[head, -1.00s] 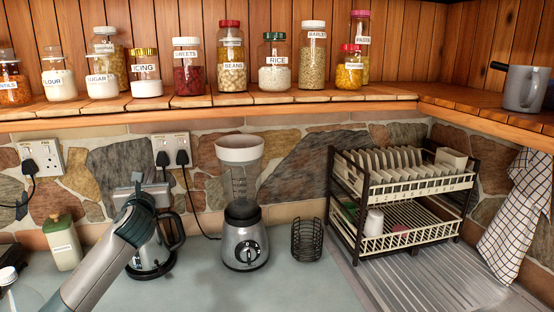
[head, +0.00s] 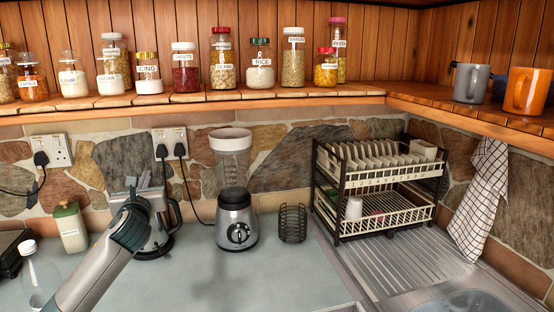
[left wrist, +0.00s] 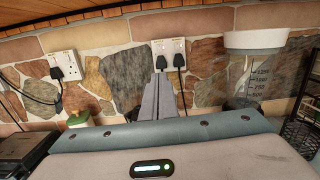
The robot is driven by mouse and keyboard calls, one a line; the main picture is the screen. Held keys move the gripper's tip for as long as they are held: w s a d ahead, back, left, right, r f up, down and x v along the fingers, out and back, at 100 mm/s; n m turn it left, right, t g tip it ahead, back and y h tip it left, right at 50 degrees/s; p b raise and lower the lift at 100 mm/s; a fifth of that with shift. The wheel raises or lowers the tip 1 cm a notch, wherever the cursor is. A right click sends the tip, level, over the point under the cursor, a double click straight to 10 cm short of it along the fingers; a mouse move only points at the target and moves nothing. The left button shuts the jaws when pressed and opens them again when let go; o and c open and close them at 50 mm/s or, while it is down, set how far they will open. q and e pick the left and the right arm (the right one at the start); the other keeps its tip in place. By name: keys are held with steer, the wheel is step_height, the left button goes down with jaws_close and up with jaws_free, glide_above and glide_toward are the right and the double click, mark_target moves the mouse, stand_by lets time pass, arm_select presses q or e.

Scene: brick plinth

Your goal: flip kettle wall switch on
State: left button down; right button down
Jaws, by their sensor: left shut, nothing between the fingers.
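A double wall socket (head: 170,142) with two black plugs is on the stone wall; it also shows in the left wrist view (left wrist: 171,48). Another socket (head: 50,151) with one black plug is further left, also in the left wrist view (left wrist: 65,68). The switch positions are too small to tell. The metal kettle (head: 157,242) stands on the counter, partly hidden behind my left arm. My left gripper (head: 134,186) is shut and empty. In the left wrist view its fingertips (left wrist: 160,64) appear just below the double socket; contact cannot be told. My right gripper is not in view.
A blender (head: 237,220) and a black wire holder (head: 293,223) stand right of the kettle, and a dish rack (head: 378,190) beyond them. A green-lidded jar (head: 70,228) and a clear bottle (head: 38,275) are at left. A shelf (head: 200,103) of jars overhangs the wall.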

arm_select(q)
steer(key=s+d+f+n+g+h, duration=0.1)
steer(key=s+d+f+n+g, duration=0.15)
steer(key=s+f+n, duration=0.6)
steer(key=s+d+f+n+g+h, duration=0.15)
steer(key=s+d+f, duration=0.3)
steer(key=f, duration=0.85)
steer(key=s+d+f+n+g, duration=0.2)
steer(key=s+f+n+g, duration=0.15)
steer(key=s+f, duration=0.6)
steer(key=s+d+f+n+g+h, duration=0.15)
steer(key=s+f+n, duration=0.4)
steer(key=s, duration=0.65)
steer(key=s+d+f+n+g, duration=0.2)
steer(key=s+f+n+g, duration=0.3)
steer(key=s, duration=0.7)
steer(key=s+d+f+n+g+h, duration=0.1)
steer(key=s+f+n, duration=0.3)
steer(key=s+n, duration=0.55)
steer(key=s+f+m+g+b, duration=0.1)
steer(key=s+f, duration=0.1)
steer(key=f, duration=1.4)
steer(key=s+f+m+b, duration=0.2)
steer(key=f, duration=1.4)
steer(key=s+a+f+g+b, duration=0.1)
steer(key=s+a+f, duration=0.1)
steer(key=s+f, duration=1.5)
steer(key=shift+s+a+f+b, duration=0.2)
steer(key=shift+a+f+b, duration=0.2)
steer(key=shift+f, duration=0.45)
